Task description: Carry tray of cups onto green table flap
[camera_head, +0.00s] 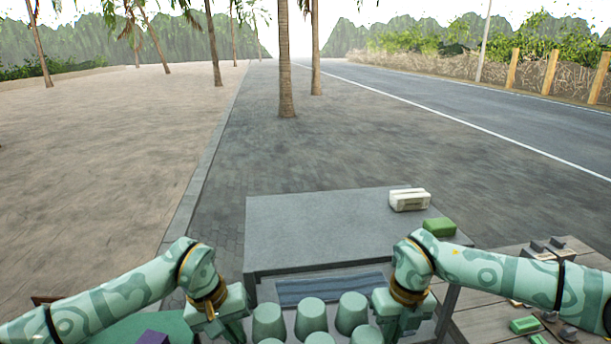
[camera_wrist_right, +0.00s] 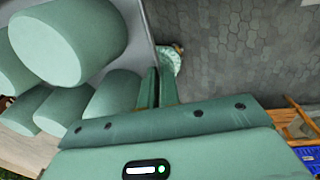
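Several pale green cups (camera_head: 311,317) stand upside down in a group at the bottom middle of the head view, on a light grey tray (camera_wrist_right: 151,45) that is mostly hidden under them. The cups (camera_wrist_right: 70,38) fill the left of the right wrist view. My right gripper (camera_wrist_right: 158,86) has its fingers close together at the tray's edge and appears shut on it. My left gripper (camera_head: 236,330) is at the tray's left side; its fingertips are too hidden to judge. A green surface (camera_head: 125,330), probably the table flap, shows at the lower left.
A grey table or counter (camera_head: 320,225) stands ahead, with a white box (camera_head: 409,200) and a green block (camera_head: 439,227) on its right. A purple object (camera_head: 153,338) is by the green surface. A wooden table (camera_head: 490,322) with small items is at the right.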

